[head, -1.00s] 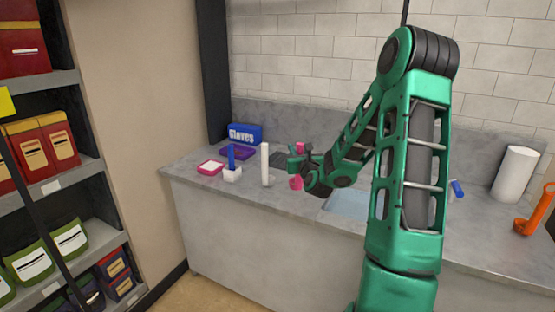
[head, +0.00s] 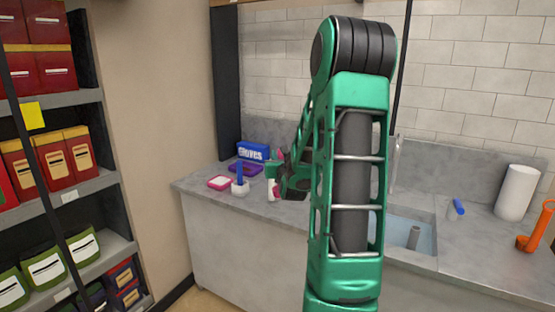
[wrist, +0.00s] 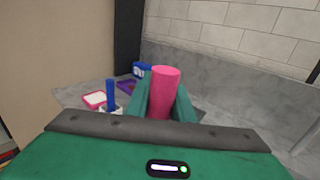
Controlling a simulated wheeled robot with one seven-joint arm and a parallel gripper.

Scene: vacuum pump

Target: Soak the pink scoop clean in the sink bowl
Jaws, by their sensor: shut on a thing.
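The pink scoop (wrist: 165,92) shows in the wrist view as an upright pink cylinder between the green fingers. My gripper (wrist: 163,112) is shut on it. In the head view my gripper (head: 287,180) is mostly behind my arm, above the left part of the counter, with small pink bits showing. The scoop's lower end is hidden. The sink bowl (head: 428,240) is set into the counter to the right of my arm, apart from the scoop. It looks pale blue inside, and its left part is hidden by my arm.
A blue gloves box (head: 253,151), a purple tray (head: 246,168), a pink-rimmed dish (head: 220,183) and a white holder with a blue stick (head: 240,186) stand at the counter's left. A grey post (head: 414,237) is in the sink. A paper roll (head: 517,192) and orange tool (head: 535,235) stand right.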

